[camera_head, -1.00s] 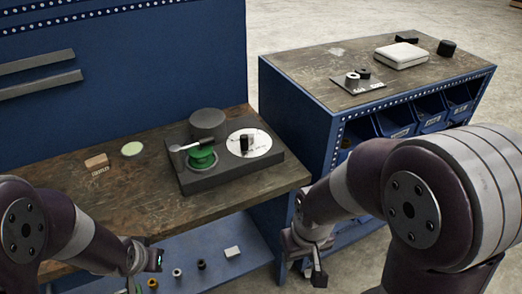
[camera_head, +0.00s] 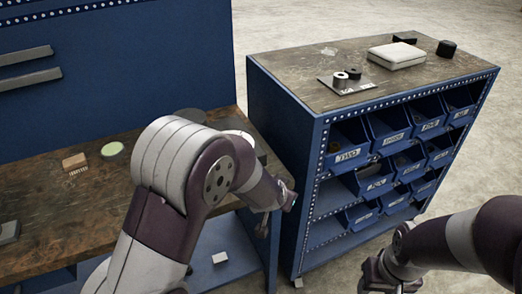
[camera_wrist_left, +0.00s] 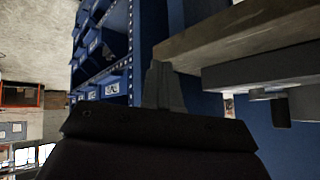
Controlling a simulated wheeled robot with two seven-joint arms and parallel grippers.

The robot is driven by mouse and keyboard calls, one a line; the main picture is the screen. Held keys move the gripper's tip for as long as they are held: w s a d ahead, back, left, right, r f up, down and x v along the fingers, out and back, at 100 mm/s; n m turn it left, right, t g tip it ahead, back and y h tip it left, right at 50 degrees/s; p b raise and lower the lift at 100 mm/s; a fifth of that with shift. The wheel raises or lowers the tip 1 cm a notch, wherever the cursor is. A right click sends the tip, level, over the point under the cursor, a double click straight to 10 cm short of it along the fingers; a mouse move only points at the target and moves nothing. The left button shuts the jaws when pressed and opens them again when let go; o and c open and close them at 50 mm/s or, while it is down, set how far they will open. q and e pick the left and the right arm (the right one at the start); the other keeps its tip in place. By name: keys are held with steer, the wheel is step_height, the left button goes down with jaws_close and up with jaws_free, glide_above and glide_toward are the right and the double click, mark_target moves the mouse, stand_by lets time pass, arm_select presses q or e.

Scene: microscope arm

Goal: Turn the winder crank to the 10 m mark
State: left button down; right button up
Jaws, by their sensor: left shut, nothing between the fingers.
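The winder on the bench is mostly hidden behind my left arm in the head view. Only the top of its grey drum (camera_head: 190,115) and a bit of its right side show; the crank, green spool and dial mark cannot be read. My left gripper (camera_head: 289,197) is past the bench's right end, close to the cabinet. In the left wrist view its fingers (camera_wrist_left: 164,84) are shut and empty, apart from the winder base (camera_wrist_left: 265,70), which appears upside down with small parts projecting from it. My right gripper (camera_head: 380,282) is at the lower right, its fingers unclear.
The blue cabinet (camera_head: 318,205) with several labelled bins stands right of the bench (camera_head: 60,215). On the bench are a wooden block (camera_head: 75,161) and a pale green disc (camera_head: 112,149). A white box (camera_head: 397,56) lies on the cabinet top. A lower shelf holds a small white block (camera_head: 220,257).

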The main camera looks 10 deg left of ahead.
arm_select(q)
steer(key=w+d+m+t+y+b, duration=0.1)
steer(key=w+d+m+t+y, duration=0.25)
steer(key=w, duration=0.55)
steer(key=s+a+r+y+b, duration=0.1)
steer(key=s+a+r+y, duration=0.35)
steer(key=y, duration=0.75)
steer(key=shift+n+g, duration=0.35)
steer(key=shift+g, duration=0.1)
steer(key=x, duration=0.4)
steer(key=s+a+x, duration=0.1)
steer(key=x, duration=0.3)
steer(key=s+x, duration=0.1)
steer(key=x, duration=0.4)
steer(key=shift+w+a+r, duration=0.15)
steer(key=shift+a+r, duration=0.15)
steer(key=shift+a, duration=0.4)
steer(key=shift+a+m+t+h+p, duration=0.2)
steer(key=shift+m+t+h+p, duration=0.1)
steer(key=shift+m+t+h, duration=0.15)
